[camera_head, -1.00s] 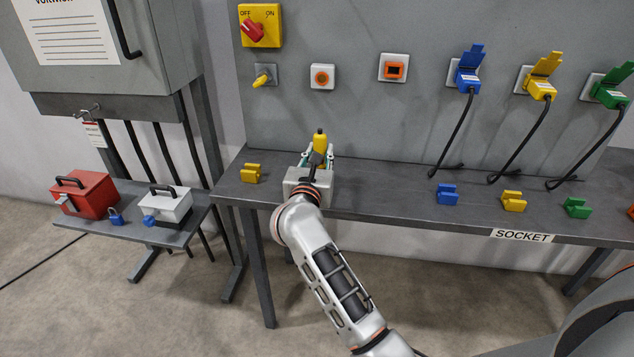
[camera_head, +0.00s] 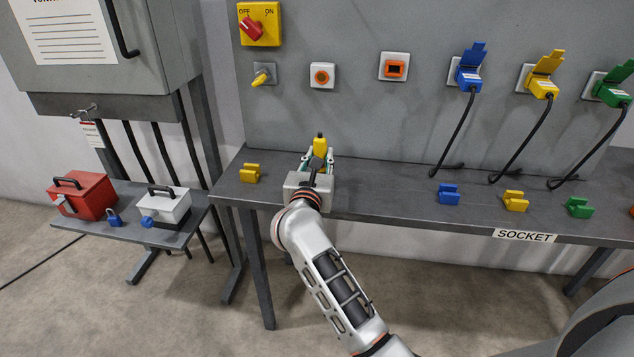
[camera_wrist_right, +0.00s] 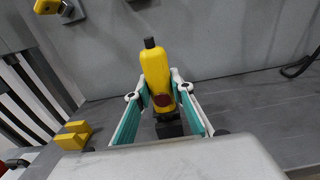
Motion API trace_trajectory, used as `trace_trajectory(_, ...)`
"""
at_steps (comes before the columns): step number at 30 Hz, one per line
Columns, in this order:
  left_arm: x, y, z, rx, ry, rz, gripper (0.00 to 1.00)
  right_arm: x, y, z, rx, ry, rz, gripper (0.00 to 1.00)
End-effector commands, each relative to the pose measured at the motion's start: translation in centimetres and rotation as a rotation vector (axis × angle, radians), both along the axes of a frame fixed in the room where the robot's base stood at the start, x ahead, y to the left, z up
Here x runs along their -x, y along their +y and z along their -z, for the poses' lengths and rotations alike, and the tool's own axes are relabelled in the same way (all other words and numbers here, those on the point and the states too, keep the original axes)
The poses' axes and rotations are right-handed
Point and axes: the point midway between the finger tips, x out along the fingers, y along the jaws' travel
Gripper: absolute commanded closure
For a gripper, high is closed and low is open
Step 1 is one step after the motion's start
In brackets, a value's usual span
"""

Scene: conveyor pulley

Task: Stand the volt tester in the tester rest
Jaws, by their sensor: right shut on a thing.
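The volt tester (camera_head: 320,145) is yellow with a dark tip and stands about upright over the bench in the head view. It also shows in the right wrist view (camera_wrist_right: 156,75), with a dark red spot and a dark block at its lower end. My right gripper (camera_head: 318,160) is shut on it, with a green-padded finger on each side in the right wrist view (camera_wrist_right: 160,102). The dark block may be the tester rest (camera_wrist_right: 168,128); the gripper hides most of it in the head view. I cannot tell whether the tester is seated in it. My left gripper is not in view.
A yellow clip block (camera_head: 250,173) sits on the bench (camera_head: 390,190) left of the gripper. Blue (camera_head: 447,194), yellow (camera_head: 515,201) and green blocks (camera_head: 579,207) lie to the right, below hanging cables. The bench between is clear. A side shelf holds a red box (camera_head: 84,195) and a white box (camera_head: 165,206).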

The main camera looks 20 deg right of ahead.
Motion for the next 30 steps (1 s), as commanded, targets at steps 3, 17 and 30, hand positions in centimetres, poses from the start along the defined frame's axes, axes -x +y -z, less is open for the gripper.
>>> trace_trajectory(3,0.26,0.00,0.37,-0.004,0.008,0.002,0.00,0.00,0.00,0.27,0.001,0.001,0.000,1.00)
trace_trajectory(17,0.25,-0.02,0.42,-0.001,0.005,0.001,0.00,-0.01,0.00,0.67,0.001,0.001,0.000,1.00)
trace_trajectory(30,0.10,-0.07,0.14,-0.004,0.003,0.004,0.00,-0.01,-0.01,0.07,0.000,-0.001,0.000,1.00)
